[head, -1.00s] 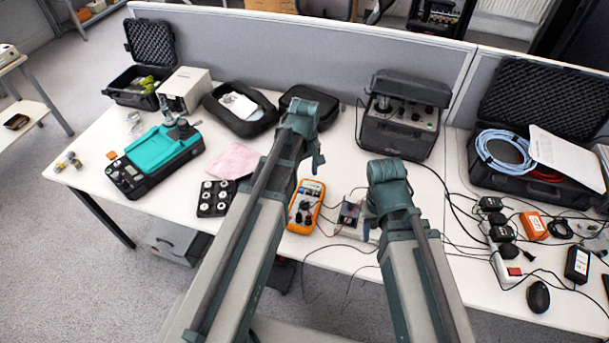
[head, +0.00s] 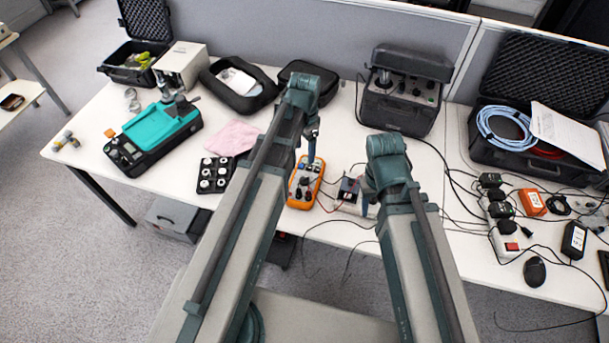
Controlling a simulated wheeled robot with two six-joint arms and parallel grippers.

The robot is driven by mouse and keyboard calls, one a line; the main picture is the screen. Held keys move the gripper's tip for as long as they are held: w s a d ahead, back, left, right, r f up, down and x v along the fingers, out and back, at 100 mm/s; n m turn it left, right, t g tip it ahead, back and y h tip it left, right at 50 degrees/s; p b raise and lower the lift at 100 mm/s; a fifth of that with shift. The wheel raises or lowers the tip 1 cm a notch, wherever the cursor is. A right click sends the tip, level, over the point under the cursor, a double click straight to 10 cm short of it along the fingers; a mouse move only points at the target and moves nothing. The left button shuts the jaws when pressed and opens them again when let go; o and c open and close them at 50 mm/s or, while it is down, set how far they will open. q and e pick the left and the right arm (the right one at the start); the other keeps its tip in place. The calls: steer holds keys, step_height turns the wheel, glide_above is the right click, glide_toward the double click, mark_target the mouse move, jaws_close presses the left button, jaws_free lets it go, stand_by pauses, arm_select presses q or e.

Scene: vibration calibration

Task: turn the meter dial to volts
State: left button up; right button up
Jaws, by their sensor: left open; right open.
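The orange meter (head: 293,192) lies on the white table, just right of my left forearm in the head view. Its dark dial area shows in part; I cannot read where the dial points. My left gripper (head: 311,152) hangs down from the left wrist over the far end of the meter. It is small and dark here, and I see nothing held in it. I cannot tell whether it touches the meter. My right gripper is hidden behind the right arm's wrist.
A small boxed device (head: 349,190) with wires stands right of the meter. A black tray of round pieces (head: 213,175) and a pink cloth (head: 238,137) lie to the left. A dark instrument case (head: 399,108) stands behind. Cables run across the table's right side.

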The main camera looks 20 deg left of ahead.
mark_target(304, 177)
arm_select(q)
steer(key=shift+f, duration=0.2)
arm_select(e)
steer(key=shift+f, duration=0.15)
arm_select(q)
step_height(304, 177, down, 14)
steer(key=b, duration=1.4)
steer(key=shift+r, duration=0.2)
arm_select(e)
step_height(304, 177, down, 14)
steer(key=shift+r, duration=0.2)
arm_select(q)
steer(key=shift+r, duration=0.1)
jaws_close()
